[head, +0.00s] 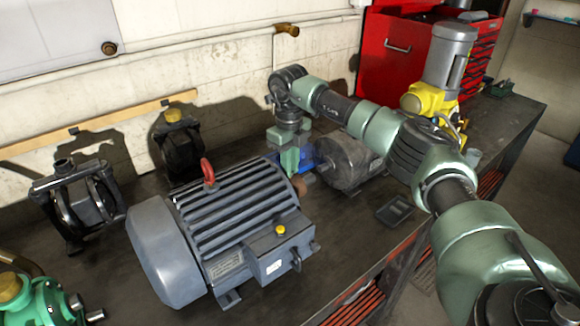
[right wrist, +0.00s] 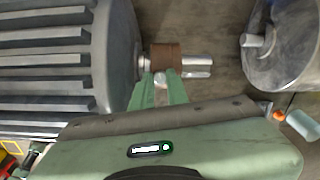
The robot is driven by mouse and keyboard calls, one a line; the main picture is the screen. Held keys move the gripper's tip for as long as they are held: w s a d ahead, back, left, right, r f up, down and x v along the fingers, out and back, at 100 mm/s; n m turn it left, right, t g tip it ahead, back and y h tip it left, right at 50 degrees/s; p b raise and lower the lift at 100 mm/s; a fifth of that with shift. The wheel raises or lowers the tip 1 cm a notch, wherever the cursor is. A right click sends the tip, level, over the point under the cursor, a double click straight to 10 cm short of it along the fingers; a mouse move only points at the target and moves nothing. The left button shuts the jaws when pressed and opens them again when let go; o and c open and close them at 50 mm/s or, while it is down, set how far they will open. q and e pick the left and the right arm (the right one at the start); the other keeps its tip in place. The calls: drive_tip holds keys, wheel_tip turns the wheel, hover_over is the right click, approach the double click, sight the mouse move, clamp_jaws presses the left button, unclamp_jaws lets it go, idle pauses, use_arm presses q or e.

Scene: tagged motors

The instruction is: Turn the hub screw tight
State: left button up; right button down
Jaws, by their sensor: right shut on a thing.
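A large grey ribbed motor (head: 235,228) lies on the bench in the head view, and its ribbed body (right wrist: 50,70) fills the left of the right wrist view. A brown hub (right wrist: 166,56) sits around its bright shaft (right wrist: 198,67); the hub (head: 299,186) also shows at the motor's far end. My right gripper (right wrist: 161,82) is at the side of the hub, its green fingertips shut on the small pale hub screw (right wrist: 160,79). The fingers partly hide the screw, so I cannot tell how deep it sits. My left gripper is out of view.
A smaller grey motor (head: 350,162) stands right behind the hub. A yellow and grey unit (head: 440,80) and a red tool chest (head: 393,52) stand farther back. Dark pumps (head: 78,200) and a green pump (head: 35,298) are at the left. The bench front is mostly clear.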

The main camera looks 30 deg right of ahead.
drive_tip(key=m, duration=0.4)
drive_tip(key=shift+w+r+m, duration=0.15)
drive_tip(key=shift+r+m, duration=0.15)
drive_tip(key=m, duration=0.4)
drive_tip(key=shift+m, duration=0.3)
drive_tip(key=m, duration=0.4)
drive_tip(key=shift+m, duration=2)
drive_tip(key=c, duration=1.4)
unclamp_jaws()
drive_tip(key=shift+a, duration=0.1)
drive_tip(key=shift+s+a, duration=0.1)
drive_tip(key=shift+s, duration=0.1)
